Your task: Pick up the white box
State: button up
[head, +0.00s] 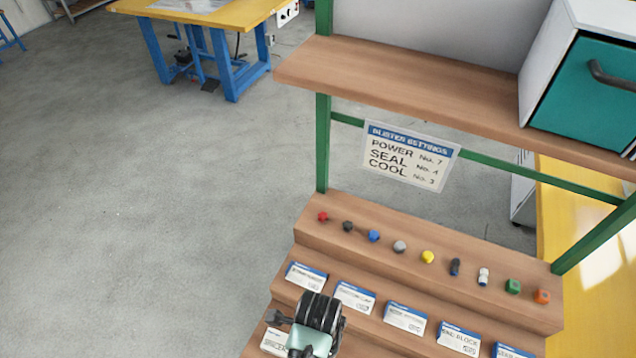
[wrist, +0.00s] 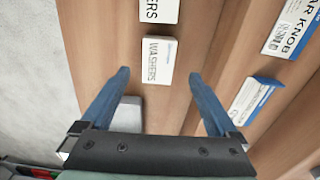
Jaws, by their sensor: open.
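In the wrist view, a small white box (wrist: 157,61) marked WASHERS lies on a wooden step, just beyond and between my fingertips. My gripper (wrist: 159,77) is open and empty, its two blue-grey fingers apart on either side of the box's near end. A second white box (wrist: 160,10), its label ending in ERS, lies farther along. A pale block (wrist: 130,112) shows partly behind the left finger. In the head view, the end of my arm is over the lower left steps, and my fingertips are hidden there.
White boxes with blue edges, such as the knob box (wrist: 291,25) and another (wrist: 250,98), lie to the right. Several coloured knobs (head: 427,257) line the upper step (head: 335,237). A wooden shelf (head: 410,85) carries a teal-fronted cabinet (head: 590,85). Floor is open at left.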

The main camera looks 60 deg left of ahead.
jog(key=shift+s+f, duration=0.15)
jog(key=shift+f, duration=2.95)
jog(key=c, duration=1.5)
jog(key=shift+o, duration=0.2)
jog(key=shift+r, duration=0.15)
